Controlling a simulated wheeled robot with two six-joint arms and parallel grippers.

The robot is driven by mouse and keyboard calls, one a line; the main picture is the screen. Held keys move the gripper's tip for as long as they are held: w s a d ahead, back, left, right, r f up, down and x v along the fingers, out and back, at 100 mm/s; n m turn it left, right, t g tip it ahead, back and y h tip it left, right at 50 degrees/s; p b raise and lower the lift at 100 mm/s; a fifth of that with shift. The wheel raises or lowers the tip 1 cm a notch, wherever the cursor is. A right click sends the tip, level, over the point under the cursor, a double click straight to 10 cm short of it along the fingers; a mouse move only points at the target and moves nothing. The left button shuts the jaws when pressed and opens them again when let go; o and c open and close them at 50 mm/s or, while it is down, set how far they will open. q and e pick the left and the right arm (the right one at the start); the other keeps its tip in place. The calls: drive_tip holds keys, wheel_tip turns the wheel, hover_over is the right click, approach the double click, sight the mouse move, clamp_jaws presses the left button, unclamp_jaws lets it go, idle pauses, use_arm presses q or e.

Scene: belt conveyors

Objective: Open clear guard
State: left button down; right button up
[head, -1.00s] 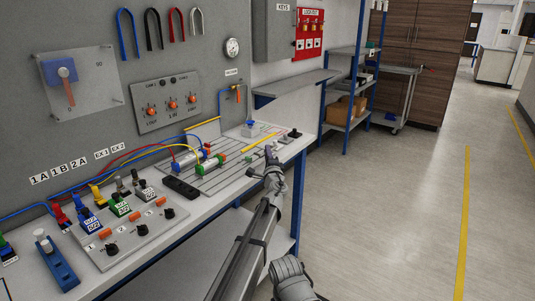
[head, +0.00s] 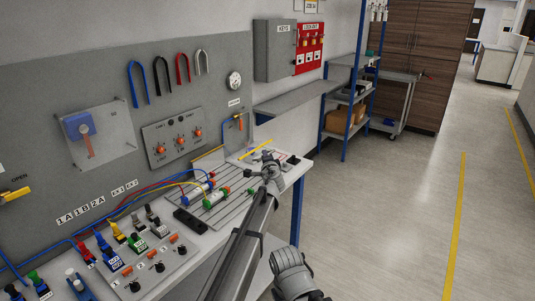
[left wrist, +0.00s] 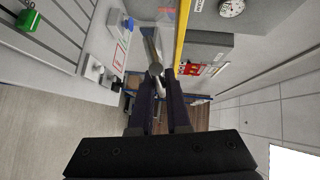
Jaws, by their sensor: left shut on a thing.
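The clear guard's panel is hard to make out. A yellow bar (head: 257,149) over the far end of the bench looks like its edge. The bar runs upright beside my fingers in the left wrist view (left wrist: 182,38). My left gripper (head: 271,166) is by the bar, near the bench's front edge. In the left wrist view its dark fingers (left wrist: 156,98) are shut on a grey round-ended handle (left wrist: 155,69). The fingers partly hide the handle, and its joint to the guard is unclear. My right gripper is not clearly in view.
The bench (head: 222,237) carries coloured valves, hoses and a slotted plate (head: 237,197). A clear panel (head: 112,128) with a blue and orange handle is on the wall. A grey wall shelf (head: 296,102) is beyond the bench. The floor (head: 400,215) at right is free.

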use_arm(q)
drive_tip(key=w+a+r+p, duration=0.3)
drive_tip(key=a+r+p, duration=0.2)
drive_tip(key=r+p, duration=0.2)
drive_tip(key=w+a+r+p, duration=0.4)
drive_tip(key=a+r+p, duration=0.1)
drive_tip(key=r+p, duration=0.3)
drive_tip(key=w+a+r+n+g+p, duration=0.1)
drive_tip(key=w+a+r+p, duration=0.3)
drive_tip(key=r+p, duration=0.3)
drive_tip(key=shift+a+r+p, duration=0.25)
drive_tip(key=shift+a+p, duration=0.2)
drive_tip(key=shift+a, duration=0.15)
drive_tip(key=c, duration=0.9)
unclamp_jaws()
